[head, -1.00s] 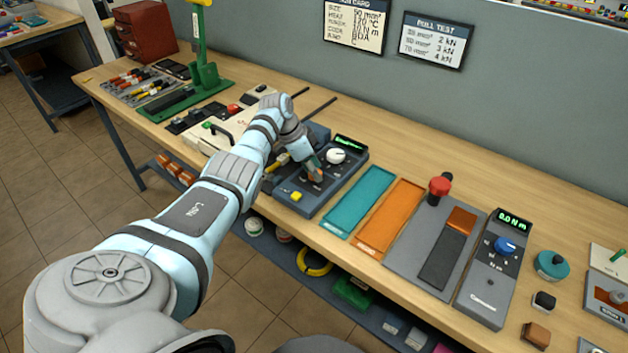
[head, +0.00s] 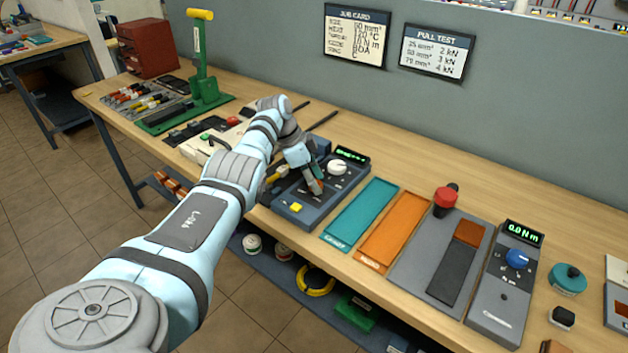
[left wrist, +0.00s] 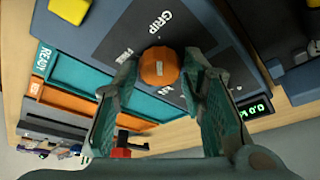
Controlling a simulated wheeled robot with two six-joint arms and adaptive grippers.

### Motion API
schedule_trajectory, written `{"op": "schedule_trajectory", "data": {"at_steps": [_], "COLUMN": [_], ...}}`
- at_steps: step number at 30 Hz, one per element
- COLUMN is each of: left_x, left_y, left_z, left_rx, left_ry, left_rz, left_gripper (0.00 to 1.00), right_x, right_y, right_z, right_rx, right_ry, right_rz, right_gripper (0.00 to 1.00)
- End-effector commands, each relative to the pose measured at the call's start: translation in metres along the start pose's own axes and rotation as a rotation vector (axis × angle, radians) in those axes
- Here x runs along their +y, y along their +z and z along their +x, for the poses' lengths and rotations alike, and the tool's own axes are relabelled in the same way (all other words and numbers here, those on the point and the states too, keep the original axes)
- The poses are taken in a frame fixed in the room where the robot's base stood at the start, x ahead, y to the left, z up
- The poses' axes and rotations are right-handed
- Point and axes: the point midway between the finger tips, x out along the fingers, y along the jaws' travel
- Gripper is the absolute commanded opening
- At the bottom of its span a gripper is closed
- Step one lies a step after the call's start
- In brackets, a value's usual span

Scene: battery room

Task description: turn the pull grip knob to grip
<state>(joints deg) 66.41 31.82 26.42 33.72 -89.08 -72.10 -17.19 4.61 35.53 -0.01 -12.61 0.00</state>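The orange knob (left wrist: 159,67) with a small pale mark sits on the dark panel of the pull tester (head: 330,199), beside a printed GRIP label (left wrist: 153,22). My left gripper (left wrist: 160,72) points at the panel with its two teal fingers apart, one on each side of the knob. A narrow gap shows on the knob's left side; I cannot tell whether the right finger touches it. In the head view my left gripper (head: 315,186) is over the panel and largely hides the knob. My right gripper is in neither view.
The panel also carries a yellow button (head: 296,207), a white dial (head: 337,168) and a green display (head: 352,155). A teal tray (head: 360,215) and an orange tray (head: 396,228) lie to its right. A green lever press (head: 204,85) stands farther left.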

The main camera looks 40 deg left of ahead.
Motion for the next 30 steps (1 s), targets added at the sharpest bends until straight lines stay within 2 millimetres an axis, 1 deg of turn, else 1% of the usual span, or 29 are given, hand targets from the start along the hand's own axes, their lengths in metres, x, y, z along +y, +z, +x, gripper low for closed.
{"op": "schedule_trajectory", "data": {"at_steps": [9, 12, 14, 17, 21, 24, 27, 30], "left_x": [0.0, -0.001, -0.002, -0.002, -0.001, -0.001, 0.0, 0.0], "left_y": [0.0, 0.001, 0.001, 0.0, 0.0, 0.0, 0.0, 0.0], "left_z": [0.0, -0.007, -0.017, -0.043, -0.083, -0.104, -0.117, -0.12], "left_rx": [0.0, 0.0, 0.0, 0.001, 0.001, 0.001, 0.0, 0.0], "left_ry": [0.0, -0.001, -0.004, -0.006, -0.004, -0.003, -0.001, 0.0], "left_rz": [-0.001, -0.002, -0.001, 0.0, -0.001, -0.001, -0.001, -0.001], "left_gripper": [0.51, 0.51, 0.51, 0.51, 0.51, 0.51, 0.51, 0.51], "right_x": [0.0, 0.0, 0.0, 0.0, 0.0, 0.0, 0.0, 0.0], "right_y": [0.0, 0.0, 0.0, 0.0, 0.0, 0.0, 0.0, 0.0], "right_z": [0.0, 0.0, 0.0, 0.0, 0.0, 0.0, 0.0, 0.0], "right_rx": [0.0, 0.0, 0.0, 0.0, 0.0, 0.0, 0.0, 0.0], "right_ry": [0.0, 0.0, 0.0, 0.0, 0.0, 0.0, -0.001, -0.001], "right_rz": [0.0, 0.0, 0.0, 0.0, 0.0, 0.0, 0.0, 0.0], "right_gripper": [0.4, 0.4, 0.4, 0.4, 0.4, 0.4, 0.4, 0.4]}}
